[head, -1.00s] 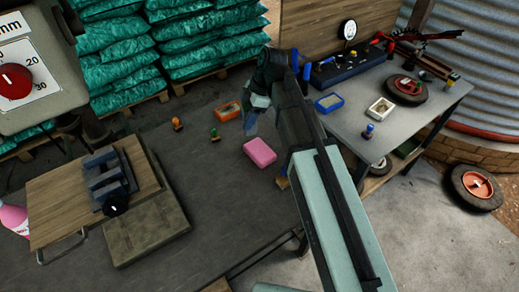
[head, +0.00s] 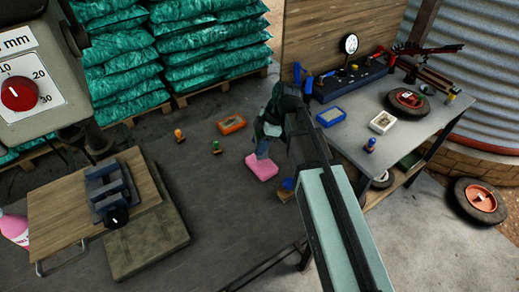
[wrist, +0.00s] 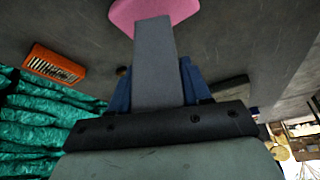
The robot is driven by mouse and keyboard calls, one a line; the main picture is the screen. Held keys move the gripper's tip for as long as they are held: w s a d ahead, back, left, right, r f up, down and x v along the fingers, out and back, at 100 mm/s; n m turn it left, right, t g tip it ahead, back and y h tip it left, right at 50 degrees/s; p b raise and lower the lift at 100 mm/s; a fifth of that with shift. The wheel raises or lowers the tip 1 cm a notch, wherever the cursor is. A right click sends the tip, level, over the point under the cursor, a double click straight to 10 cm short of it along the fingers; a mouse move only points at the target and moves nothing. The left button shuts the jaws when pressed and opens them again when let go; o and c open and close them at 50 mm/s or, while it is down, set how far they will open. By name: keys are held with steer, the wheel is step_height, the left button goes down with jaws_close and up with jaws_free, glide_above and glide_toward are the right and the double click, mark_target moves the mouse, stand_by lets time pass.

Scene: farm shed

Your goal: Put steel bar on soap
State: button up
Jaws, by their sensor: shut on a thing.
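The soap is a pink block (head: 262,168) lying on the dark grey surface in the middle of the head view. My gripper (head: 263,148) is right over its far edge, pointing down. In the wrist view my gripper's blue fingers (wrist: 155,88) are shut on the steel bar, a flat grey piece (wrist: 154,55). The bar sticks out past the fingertips, and its end overlaps the pink soap (wrist: 150,12) at the top of that view. I cannot tell whether the bar touches the soap. My gripper and arm hide part of the bar in the head view.
An orange box (head: 232,125), an orange-topped piece (head: 179,135) and a green-topped piece (head: 216,147) stand left of the soap. A blue-topped wooden piece (head: 287,187) is close on its right. A grey workbench (head: 365,115) is at the right.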

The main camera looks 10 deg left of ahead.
steer(key=shift+f, duration=1.7)
steer(key=shift+f, duration=0.15)
steer(key=o, duration=1.2)
steer(key=shift+o, duration=0.2)
steer(key=v, duration=1.2)
steer(key=shift+r, duration=0.2)
